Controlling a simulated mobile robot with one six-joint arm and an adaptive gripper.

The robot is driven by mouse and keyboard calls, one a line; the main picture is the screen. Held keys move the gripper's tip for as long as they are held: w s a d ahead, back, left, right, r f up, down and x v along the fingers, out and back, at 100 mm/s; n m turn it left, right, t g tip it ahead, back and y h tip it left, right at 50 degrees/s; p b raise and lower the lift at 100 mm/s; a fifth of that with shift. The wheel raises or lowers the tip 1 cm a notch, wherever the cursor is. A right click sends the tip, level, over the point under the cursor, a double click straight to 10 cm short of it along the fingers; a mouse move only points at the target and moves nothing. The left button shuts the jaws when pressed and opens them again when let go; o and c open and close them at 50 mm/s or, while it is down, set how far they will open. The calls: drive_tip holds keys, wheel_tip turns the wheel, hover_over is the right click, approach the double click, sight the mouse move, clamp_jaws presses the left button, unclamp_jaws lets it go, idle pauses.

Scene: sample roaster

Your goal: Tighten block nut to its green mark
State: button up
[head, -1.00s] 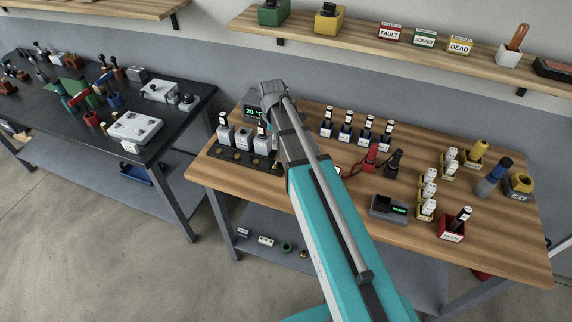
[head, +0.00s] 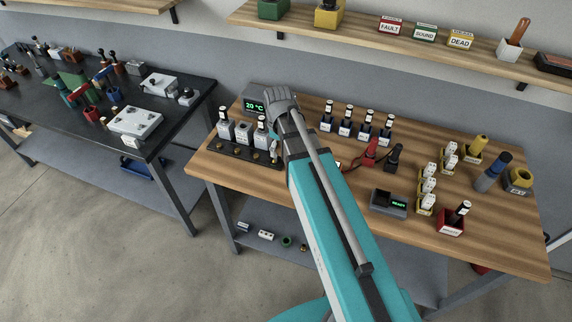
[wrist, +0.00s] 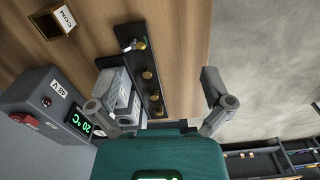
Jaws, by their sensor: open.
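A black strip (head: 232,153) with several brass nuts or knobs lies along the table's left front edge, with grey blocks (head: 243,131) behind it. In the wrist view the strip (wrist: 141,68) runs down the picture with brass pieces (wrist: 147,75) along it, and the grey blocks (wrist: 119,92) stand beside it. I cannot tell which piece is the block nut, and no green mark can be made out. My gripper (wrist: 158,95) is open and empty, its fingers spread either side of the strip's near end in the picture. In the head view my arm mostly hides it.
A grey box with a 20 °C display (head: 256,106) stands behind the blocks and close to the left finger in the wrist view (wrist: 48,105). The table's front edge is close.

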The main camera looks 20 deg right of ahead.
drive_tip(key=s+f+m, duration=0.1)
drive_tip(key=s+m, duration=0.5)
drive_tip(key=s, duration=0.1)
drive_tip(key=shift+m+b, duration=0.3)
drive_tip(key=shift+b, duration=0.1)
drive_tip(key=shift+s, duration=0.15)
drive_tip(key=shift+s+d+f+m, duration=0.1)
drive_tip(key=shift+s+m, duration=0.85)
drive_tip(key=shift+m, duration=0.45)
idle(1.4)
